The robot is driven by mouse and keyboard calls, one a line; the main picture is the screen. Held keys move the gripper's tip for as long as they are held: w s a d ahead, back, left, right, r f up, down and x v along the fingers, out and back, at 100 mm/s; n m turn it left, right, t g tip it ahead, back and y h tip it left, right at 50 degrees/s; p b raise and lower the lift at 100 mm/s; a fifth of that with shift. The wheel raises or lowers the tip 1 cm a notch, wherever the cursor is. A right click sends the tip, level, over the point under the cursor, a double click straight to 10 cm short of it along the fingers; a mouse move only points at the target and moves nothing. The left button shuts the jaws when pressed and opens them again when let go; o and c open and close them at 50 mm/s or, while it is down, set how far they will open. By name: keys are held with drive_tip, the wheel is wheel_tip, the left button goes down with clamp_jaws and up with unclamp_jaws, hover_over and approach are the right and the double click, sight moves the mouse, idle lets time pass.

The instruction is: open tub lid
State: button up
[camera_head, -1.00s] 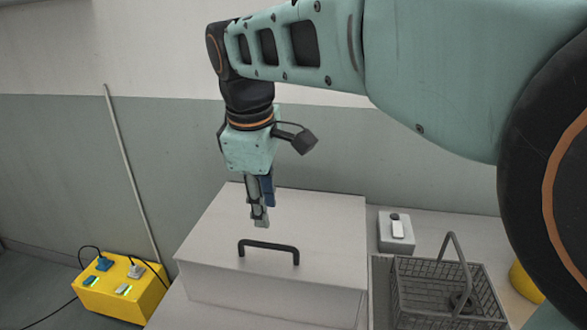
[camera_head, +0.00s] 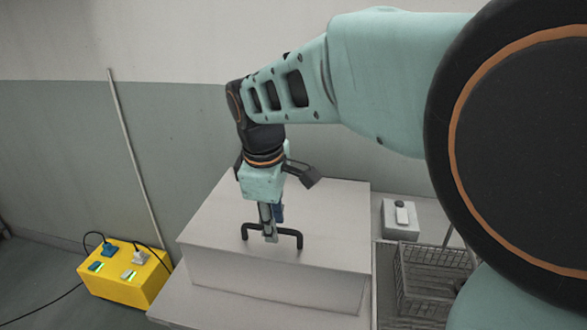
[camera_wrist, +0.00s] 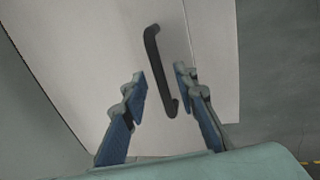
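The tub lid (camera_head: 325,205) is a flat, light grey cover lying closed on the tub (camera_head: 270,280). Its black bar handle (camera_head: 291,234) stands up near the front edge. In the wrist view the handle (camera_wrist: 155,65) runs up from between the fingertips. My gripper (camera_head: 270,238) points down at the handle in the head view. In the wrist view my gripper (camera_wrist: 160,75) is open, with a blue-padded finger on each side of the handle's lower end and visible gaps to both. Whether the fingertips reach below the bar is unclear.
A yellow power box (camera_head: 125,280) with plugs and cables sits on the left. A small white box (camera_head: 400,220) and a grey wire basket (camera_head: 430,275) stand right of the tub. My arm covers part of the basket. The wall is behind.

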clamp_jaws()
drive_tip(key=shift+r, duration=0.1)
